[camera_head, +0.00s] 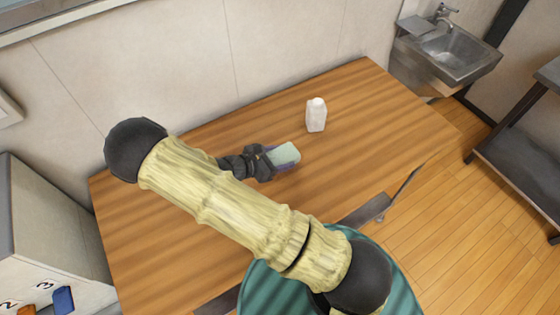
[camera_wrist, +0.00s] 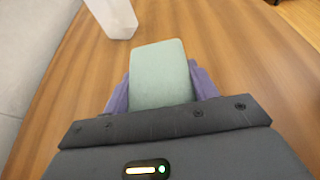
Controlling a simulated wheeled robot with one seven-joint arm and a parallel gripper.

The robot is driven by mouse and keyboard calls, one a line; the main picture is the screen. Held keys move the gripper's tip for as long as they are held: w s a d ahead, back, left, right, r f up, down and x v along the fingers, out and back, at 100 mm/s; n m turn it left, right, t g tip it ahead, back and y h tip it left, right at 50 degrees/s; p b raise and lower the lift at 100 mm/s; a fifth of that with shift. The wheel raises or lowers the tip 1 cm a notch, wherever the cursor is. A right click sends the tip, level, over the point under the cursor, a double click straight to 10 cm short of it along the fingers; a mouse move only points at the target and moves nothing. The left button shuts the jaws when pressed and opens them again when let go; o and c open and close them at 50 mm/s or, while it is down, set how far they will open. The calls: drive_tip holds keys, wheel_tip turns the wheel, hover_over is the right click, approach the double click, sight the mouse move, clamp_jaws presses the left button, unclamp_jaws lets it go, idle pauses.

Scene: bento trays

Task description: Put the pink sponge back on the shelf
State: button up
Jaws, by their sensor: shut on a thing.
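No pink sponge shows in either view. My gripper (camera_head: 279,158) is shut on a pale green sponge-like block (camera_head: 287,153), over the wooden table. In the wrist view, the block (camera_wrist: 160,72) sits between the two purple fingers and sticks out beyond them. I cannot tell whether it touches the tabletop. A white cabinet (camera_head: 45,232) numbered 2 and 3 stands at the lower left, and a dark metal rack (camera_head: 520,160) stands at the right. I cannot tell which of them is the shelf.
A white bottle (camera_head: 316,116) stands upright on the wooden table (camera_head: 370,95), just beyond the block. A blue item (camera_head: 63,300) shows at the cabinet's numbers. A steel sink (camera_head: 450,52) is at the back right. The table's right part is clear.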

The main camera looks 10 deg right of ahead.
sight(280, 156)
wheel_tip(280, 156, up, 8)
drive_tip(key=shift+f+b, duration=0.25)
drive_tip(key=shift+b, duration=0.05)
idle(0.6)
